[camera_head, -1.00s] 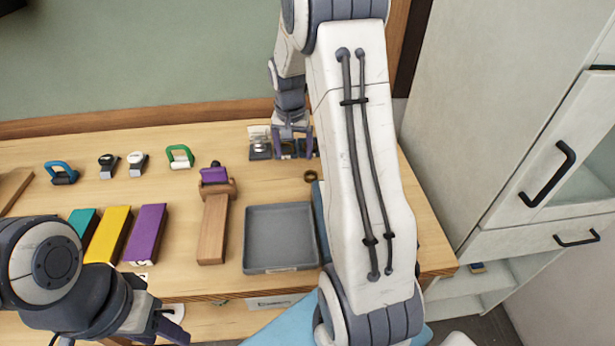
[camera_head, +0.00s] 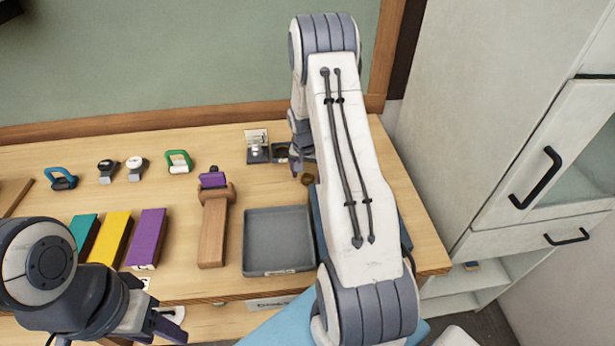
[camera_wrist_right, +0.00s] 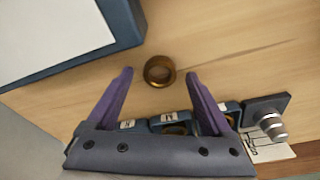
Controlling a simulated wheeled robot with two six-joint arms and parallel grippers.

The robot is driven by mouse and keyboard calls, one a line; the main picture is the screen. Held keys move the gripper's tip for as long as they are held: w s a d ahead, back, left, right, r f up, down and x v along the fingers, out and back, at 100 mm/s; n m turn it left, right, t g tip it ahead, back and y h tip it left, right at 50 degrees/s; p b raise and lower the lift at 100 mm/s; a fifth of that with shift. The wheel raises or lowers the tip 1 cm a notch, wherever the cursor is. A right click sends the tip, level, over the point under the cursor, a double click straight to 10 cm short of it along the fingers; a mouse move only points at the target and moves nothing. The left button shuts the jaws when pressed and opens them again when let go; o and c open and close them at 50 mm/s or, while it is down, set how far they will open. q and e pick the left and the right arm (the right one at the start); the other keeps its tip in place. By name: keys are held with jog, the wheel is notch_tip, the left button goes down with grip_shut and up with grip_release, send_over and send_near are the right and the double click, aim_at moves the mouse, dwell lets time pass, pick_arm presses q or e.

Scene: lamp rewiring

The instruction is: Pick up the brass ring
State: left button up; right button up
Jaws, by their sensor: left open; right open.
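In the right wrist view the brass ring (camera_wrist_right: 159,71) sits flat on the wood, just ahead of and between the fingertips. My right gripper (camera_wrist_right: 159,77) is open and empty, its purple fingers spread on either side of the ring without visibly touching it. In the head view my right gripper (camera_head: 301,165) is largely hidden by its arm. My left gripper (camera_head: 174,324) is open and empty at the table's front edge.
Small blue bins (camera_wrist_right: 170,126) lie close to the right fingers, with a lamp socket part (camera_head: 257,146) beside them. A grey tray (camera_head: 278,240) and a blue-edged board (camera_wrist_right: 128,22) are nearby. Colored blocks (camera_head: 115,236) stand at left. A cabinet (camera_head: 480,120) rises at right.

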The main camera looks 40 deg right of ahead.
jog(key=shift+f, duration=0.3)
grip_shut()
jog(key=shift+r, duration=0.15)
